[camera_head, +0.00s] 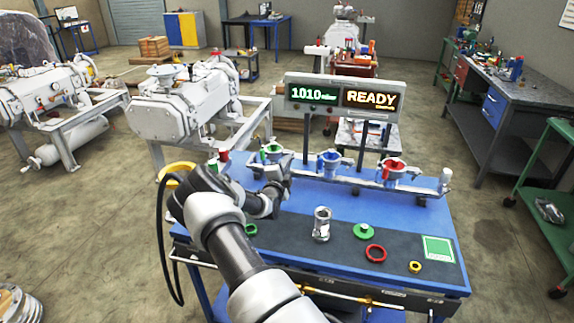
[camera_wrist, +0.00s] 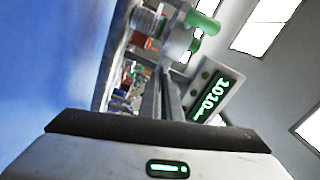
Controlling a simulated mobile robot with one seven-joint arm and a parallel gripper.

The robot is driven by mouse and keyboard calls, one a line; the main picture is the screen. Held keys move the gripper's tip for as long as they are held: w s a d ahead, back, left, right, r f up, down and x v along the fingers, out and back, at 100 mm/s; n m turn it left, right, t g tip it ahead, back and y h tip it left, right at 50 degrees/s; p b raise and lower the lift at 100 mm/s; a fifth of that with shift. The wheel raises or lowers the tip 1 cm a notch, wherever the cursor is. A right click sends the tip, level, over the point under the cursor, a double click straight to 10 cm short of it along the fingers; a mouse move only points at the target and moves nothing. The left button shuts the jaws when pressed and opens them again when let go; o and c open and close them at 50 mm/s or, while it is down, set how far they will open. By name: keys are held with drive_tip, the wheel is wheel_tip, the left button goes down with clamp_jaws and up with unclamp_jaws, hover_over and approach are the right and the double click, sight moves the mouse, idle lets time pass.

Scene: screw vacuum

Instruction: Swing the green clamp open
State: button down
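The green clamp (camera_head: 272,150) sits on the leftmost port of the metal pipe (camera_head: 350,180) at the back of the blue workbench (camera_head: 430,215). A green cylindrical part, apparently its handle, shows at the top of the wrist view (camera_wrist: 203,23), beyond my gripper. My gripper (camera_head: 279,172) is just below and in front of the green clamp in the head view. The wrist view does not clearly show whether its fingers are parted, and I cannot tell whether it touches the clamp. My forearm and wrist hide part of the bench's left side.
A blue clamp (camera_head: 329,160) and a red clamp (camera_head: 392,167) stand further right on the pipe. The display (camera_head: 343,96), reading 1010 and READY, stands behind on posts. A metal fitting (camera_head: 321,224), a green cap (camera_head: 364,231) and a red ring (camera_head: 375,253) lie on the dark mat.

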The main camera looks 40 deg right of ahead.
drive_tip(key=n+b, duration=0.1)
drive_tip(key=n, duration=0.4)
drive_tip(key=shift+n, duration=0.3)
drive_tip(key=shift+a, duration=0.15)
idle(0.5)
